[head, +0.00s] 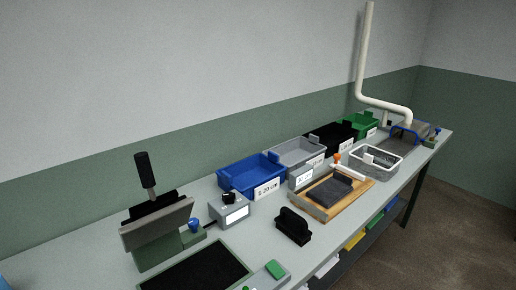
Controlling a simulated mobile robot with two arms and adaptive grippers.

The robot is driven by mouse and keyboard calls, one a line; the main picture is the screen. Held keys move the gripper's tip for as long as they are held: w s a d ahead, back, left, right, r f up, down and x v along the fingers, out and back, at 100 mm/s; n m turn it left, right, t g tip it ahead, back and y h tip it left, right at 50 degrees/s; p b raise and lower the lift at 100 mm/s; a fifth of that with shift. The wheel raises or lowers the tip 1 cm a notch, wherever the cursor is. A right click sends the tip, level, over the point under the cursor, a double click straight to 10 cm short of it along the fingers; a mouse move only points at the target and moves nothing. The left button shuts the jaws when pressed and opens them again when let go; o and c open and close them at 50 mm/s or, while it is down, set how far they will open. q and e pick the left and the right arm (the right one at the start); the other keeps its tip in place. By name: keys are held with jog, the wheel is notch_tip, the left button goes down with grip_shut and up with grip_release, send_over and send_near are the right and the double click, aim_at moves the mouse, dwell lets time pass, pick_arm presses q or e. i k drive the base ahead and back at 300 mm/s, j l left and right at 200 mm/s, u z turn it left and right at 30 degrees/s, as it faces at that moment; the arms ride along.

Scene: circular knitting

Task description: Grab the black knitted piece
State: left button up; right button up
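A dark, flat piece (330,192) lies on a light wooden board (309,208) right of the table's middle; it may be the black knitted piece, but its weave is too small to make out. A black flat pad (205,268) fills a green-edged frame at the front. A small black item with a raised handle-like top (293,226) stands on the table between the pad and the board. Neither of my grippers shows in the head view.
Blue (250,173), grey (295,153), black (330,137) and green (361,122) bins line the back of the table (265,224). A white-rimmed basket (374,163) stands right of the board. A press-like device (155,235) with a black handle stands front left, beside a grey box (229,210).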

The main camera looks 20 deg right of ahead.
aim_at(330, 192)
jog(key=i+l, duration=0.15)
jog(key=l, duration=0.25)
jog(key=i+l+z, duration=0.15)
jog(key=l, duration=0.25)
jog(key=i+l, duration=0.1)
jog(key=l, duration=0.25)
jog(key=i+l+z, duration=0.15)
jog(key=l, duration=0.25)
